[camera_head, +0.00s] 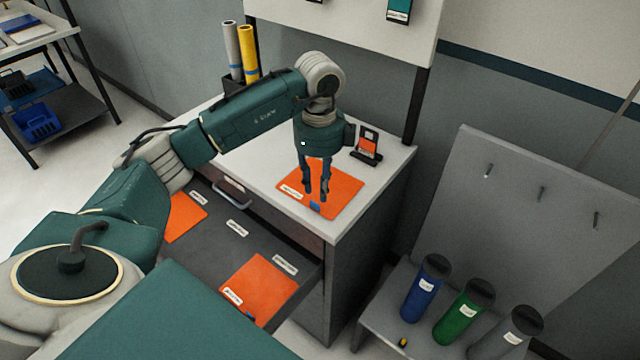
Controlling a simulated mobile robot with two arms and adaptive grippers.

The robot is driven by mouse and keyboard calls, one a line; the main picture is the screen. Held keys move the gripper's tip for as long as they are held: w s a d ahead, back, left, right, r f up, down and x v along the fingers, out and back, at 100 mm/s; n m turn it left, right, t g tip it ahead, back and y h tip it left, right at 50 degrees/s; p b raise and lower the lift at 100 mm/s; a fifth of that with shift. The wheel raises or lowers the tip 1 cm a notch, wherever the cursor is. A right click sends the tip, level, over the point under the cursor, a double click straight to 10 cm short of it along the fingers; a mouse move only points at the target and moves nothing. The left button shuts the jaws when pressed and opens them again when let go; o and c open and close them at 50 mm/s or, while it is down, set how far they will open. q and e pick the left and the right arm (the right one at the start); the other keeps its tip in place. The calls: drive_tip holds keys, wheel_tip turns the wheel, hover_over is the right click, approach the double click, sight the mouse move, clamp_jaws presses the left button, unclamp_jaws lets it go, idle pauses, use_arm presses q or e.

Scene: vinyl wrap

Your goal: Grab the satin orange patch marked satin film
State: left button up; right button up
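An orange patch (345,192) with a small white label lies flat on the cabinet top. A second orange patch (262,282) lies in the open drawer at its near right, with white labels by it. A third orange patch (184,216) lies in the drawer's left part, partly hidden by my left arm. The label text is too small to read, so I cannot tell which is satin. My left gripper (316,197) points down over the cabinet-top patch, its fingers apart with orange showing between them. I cannot tell whether the tips touch it. My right gripper is not in view.
The drawer (222,248) stands open below the cabinet top (262,165). A small stand (367,148) with an orange sample is behind the gripper. Grey and yellow rolls (248,55) stand at the back left. Blue, green and grey bottles (464,312) stand on a bench at right.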

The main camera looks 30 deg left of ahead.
sight(319, 206)
use_arm(q)
drive_tip(key=shift+f, duration=0.7)
drive_tip(key=shift+s+f+p, duration=0.1)
drive_tip(key=shift+f+p, duration=0.25)
drive_tip(key=shift+p, duration=0.1)
wheel_tip(319, 206, down, 4)
drive_tip(key=shift+r+p, duration=0.15)
drive_tip(key=shift+p, duration=0.7)
drive_tip(key=shift+f, duration=0.4)
drive_tip(key=shift+c, duration=0.6)
clamp_jaws()
